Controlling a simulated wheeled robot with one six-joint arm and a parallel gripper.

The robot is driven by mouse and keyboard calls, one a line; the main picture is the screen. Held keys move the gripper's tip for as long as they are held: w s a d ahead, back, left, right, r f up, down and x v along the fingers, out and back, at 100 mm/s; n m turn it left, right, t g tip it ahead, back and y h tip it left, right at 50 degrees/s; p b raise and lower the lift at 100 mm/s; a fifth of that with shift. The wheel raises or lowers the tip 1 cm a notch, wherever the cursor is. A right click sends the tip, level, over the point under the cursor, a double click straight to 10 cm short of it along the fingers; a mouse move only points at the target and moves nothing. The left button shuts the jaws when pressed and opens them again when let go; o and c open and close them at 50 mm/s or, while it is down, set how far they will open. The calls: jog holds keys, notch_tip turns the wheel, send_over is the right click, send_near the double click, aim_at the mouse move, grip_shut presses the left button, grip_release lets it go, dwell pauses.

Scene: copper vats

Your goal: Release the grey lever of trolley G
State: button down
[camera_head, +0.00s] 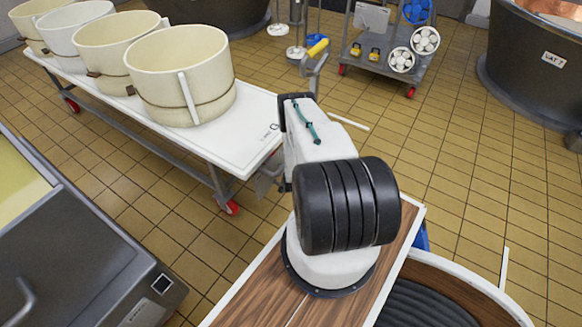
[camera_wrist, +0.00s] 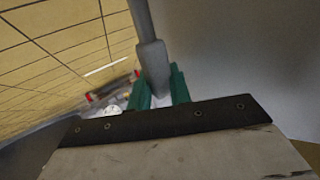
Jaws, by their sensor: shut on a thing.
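Trolley G (camera_head: 230,128) is the long white-topped trolley at left in the head view, with grey legs and red wheels. In the wrist view a grey lever (camera_wrist: 153,58) comes down from the top to a thicker end. The green fingers of my gripper (camera_wrist: 158,92) stand on either side of that end and are shut on it. In the head view my arm reaches to the trolley's right end and hides the gripper and most of what is there.
Several cream moulds (camera_head: 182,80) stand in a row on the trolley. A grey cart (camera_head: 385,62) with brushes stands at the back, and a dark vat (camera_head: 535,60) at the right. A steel tub (camera_head: 75,245) is at the lower left.

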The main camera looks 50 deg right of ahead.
jog(key=shift+a+f, duration=0.1)
dwell(0.4)
jog(key=c, duration=1.3)
grip_release()
jog(key=shift+w, duration=0.1)
jog(key=shift+c, duration=0.2)
jog(key=v, duration=0.7)
jog(key=shift+s, duration=0.3)
jog(key=shift+a, duration=0.2)
